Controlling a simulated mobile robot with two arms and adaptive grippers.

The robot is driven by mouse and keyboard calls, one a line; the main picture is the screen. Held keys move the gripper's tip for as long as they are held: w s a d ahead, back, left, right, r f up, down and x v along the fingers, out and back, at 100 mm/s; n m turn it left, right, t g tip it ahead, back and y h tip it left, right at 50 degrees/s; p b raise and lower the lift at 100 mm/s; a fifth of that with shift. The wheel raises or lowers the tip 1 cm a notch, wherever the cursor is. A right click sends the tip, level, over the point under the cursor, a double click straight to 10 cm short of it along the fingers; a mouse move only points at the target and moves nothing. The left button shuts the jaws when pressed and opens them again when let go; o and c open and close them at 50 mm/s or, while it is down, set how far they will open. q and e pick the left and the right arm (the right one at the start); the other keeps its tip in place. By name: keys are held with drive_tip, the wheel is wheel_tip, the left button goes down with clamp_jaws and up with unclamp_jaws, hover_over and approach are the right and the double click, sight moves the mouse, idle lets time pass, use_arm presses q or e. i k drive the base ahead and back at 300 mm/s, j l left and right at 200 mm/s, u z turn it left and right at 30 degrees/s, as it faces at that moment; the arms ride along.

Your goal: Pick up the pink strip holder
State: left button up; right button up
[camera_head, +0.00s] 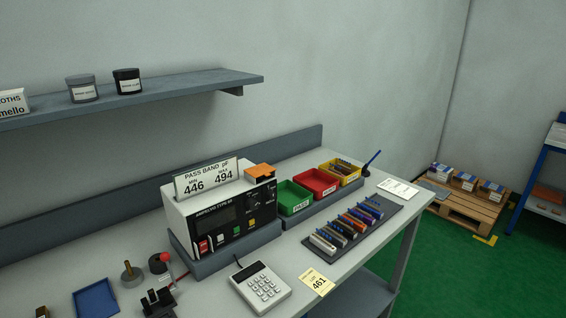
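Several strip holders (349,226) in different colours lie side by side in a row on a dark mat (393,219) on the bench. White, brown, orange, purple and blue show among them. They are small in the picture, and I cannot make out for certain which one is pink. Neither of my grippers is in view.
Green (293,198), red (318,183) and yellow (345,171) bins stand behind the mat; the yellow one holds several pieces. A meter box (205,230) stands to their left. A calculator (260,287) and a yellow card (317,282) lie in front. A shelf (190,87) runs above.

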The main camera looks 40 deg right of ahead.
sight(334, 172)
drive_tip(key=z, duration=1.55)
